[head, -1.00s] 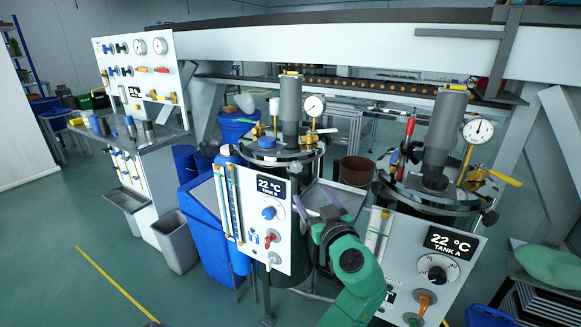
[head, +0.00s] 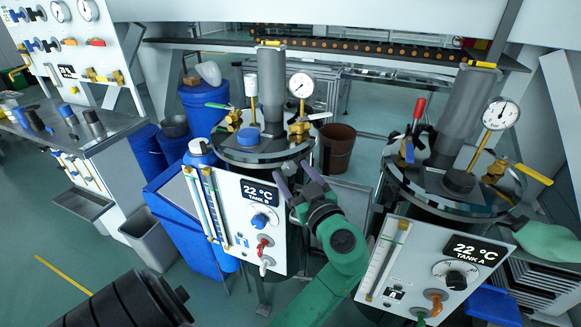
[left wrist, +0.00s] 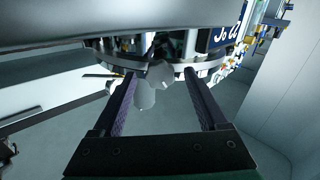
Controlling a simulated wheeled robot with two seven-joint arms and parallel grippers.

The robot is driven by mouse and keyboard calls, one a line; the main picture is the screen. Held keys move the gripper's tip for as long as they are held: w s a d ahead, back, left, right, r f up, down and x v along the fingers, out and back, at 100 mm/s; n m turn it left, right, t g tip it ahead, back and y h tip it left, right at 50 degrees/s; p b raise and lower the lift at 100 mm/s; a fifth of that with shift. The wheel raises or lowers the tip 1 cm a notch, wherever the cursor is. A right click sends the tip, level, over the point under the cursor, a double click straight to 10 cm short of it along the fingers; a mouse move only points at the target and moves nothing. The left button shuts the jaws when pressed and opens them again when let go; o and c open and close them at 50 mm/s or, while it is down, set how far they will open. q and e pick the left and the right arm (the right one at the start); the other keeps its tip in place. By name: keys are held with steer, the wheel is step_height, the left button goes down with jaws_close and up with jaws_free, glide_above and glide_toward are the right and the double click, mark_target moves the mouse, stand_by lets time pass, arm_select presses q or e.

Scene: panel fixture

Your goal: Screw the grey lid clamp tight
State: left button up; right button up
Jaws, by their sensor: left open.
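A pale grey knob-like piece, seemingly the lid clamp (left wrist: 160,74), shows between and beyond the fingertips, below the lid rim. A second rounded grey piece (left wrist: 145,97) hangs beside it. I cannot tell whether either touches a finger. In the head view I cannot make out the clamp clearly.
Tank B's panel (head: 233,208) is left of my gripper. Tank A's lid (head: 428,188), with its gauge (head: 500,114) and valves, stands to the right. A brown bucket (head: 337,148) is behind. Blue bins (head: 180,232) stand at the left.

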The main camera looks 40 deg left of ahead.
arm_select(q)
steer(key=shift+d, duration=0.1)
steer(key=shift+c, duration=1.2)
jaws_close()
steer(key=shift+m, duration=0.3)
